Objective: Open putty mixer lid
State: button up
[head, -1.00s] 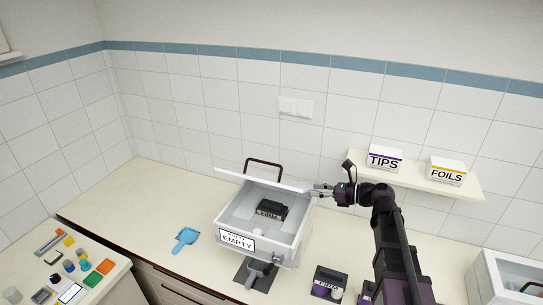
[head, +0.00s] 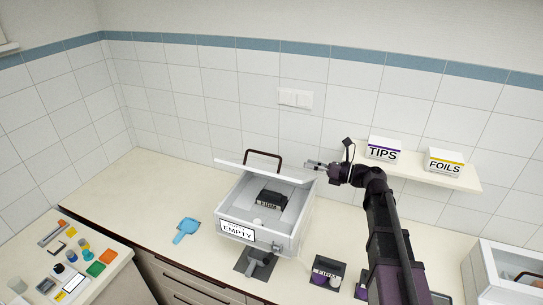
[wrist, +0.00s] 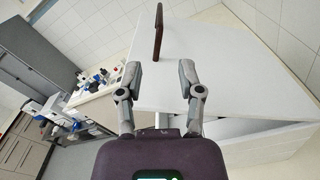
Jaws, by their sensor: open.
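A grey-white box (head: 240,247) with an "EMPTY" label stands on the counter; I take it to be the putty mixer. Its white lid (head: 230,165) is raised, seen nearly edge-on along the back of the box, with a dark brown handle (head: 263,154) above it. The inside is visible and holds a dark block (head: 271,198) marked "FIRM". My gripper (head: 310,166) is open and empty just beyond the lid's right end. In the wrist view, my open gripper (wrist: 160,75) faces the white lid panel (wrist: 222,68), and the brown handle (wrist: 158,33) rises beyond the fingers.
A shelf (head: 410,172) with a TIPS box (head: 384,149) and a FOILS box (head: 445,161) is on the wall to the right. A blue scoop (head: 185,230) lies left of the mixer. Clear counter lies at the left.

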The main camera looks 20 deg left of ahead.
aim_at(280, 157)
jog(key=a, duration=0.8)
jog(key=w+a, duration=0.1)
jog(key=a, duration=0.4)
grip_shut()
jog(key=shift+a, duration=0.1)
jog(key=shift+r, duration=0.1)
